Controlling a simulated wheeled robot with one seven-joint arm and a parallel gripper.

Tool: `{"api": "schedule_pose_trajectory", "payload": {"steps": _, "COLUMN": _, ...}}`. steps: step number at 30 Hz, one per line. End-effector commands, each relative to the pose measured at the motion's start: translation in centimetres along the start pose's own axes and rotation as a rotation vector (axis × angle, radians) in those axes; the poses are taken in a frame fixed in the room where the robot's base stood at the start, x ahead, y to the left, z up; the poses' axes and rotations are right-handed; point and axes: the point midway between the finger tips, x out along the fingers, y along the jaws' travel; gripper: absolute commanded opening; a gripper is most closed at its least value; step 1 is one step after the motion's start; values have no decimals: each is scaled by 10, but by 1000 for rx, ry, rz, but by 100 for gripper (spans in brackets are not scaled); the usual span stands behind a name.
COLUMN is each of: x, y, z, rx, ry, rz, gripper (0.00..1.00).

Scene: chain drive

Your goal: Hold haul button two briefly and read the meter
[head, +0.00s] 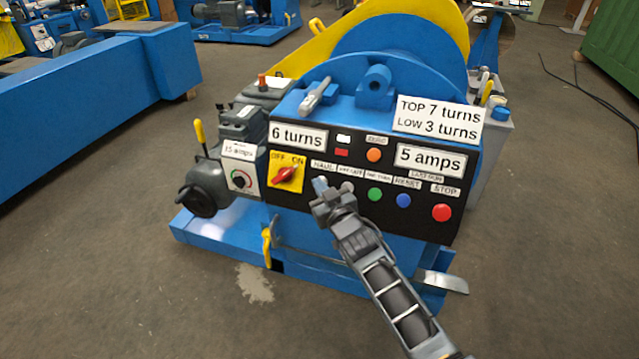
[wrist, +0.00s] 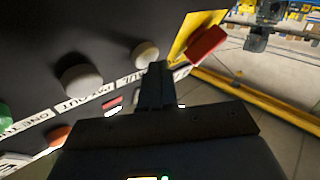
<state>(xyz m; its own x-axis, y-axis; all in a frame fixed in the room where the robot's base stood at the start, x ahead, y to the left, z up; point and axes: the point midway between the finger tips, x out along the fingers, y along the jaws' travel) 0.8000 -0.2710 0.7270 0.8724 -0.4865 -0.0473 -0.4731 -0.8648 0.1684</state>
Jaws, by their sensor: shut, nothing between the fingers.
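A black control panel (head: 400,215) on a blue machine carries a row of labelled buttons. The pale haul button (wrist: 146,54) shows in the wrist view beside the pale pay-out button (wrist: 82,80). My gripper (wrist: 158,72) is shut and empty, with its tip at the haul button; I cannot tell whether it presses it. In the head view my gripper (head: 322,188) largely covers the haul button, under the HAUL label (head: 323,165). A readout says "6 turns" (head: 298,139) and another says "5 amps" (head: 431,160).
Right of the pay-out button are the green button (head: 375,195), blue reset button (head: 404,200) and red stop button (head: 441,213). A red OFF/ON switch (head: 285,174) is on the left. A sign (head: 440,118) reads "TOP 7 turns, LOW 3 turns". A side box (head: 240,168) reads "15 amps".

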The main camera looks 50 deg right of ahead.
Motion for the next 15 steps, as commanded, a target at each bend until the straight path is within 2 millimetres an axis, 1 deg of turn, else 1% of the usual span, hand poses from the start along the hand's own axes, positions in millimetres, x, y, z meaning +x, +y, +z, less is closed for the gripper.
{"api": "schedule_pose_trajectory", "payload": {"steps": 10, "x": -1, "y": 0, "z": 0, "rx": 0, "ry": 0, "rz": 1, "gripper": 0}}
{"api": "schedule_pose_trajectory", "payload": {"steps": 15, "x": -6, "y": -5, "z": -2, "rx": 0, "ry": 0, "rz": 0, "gripper": 0}}
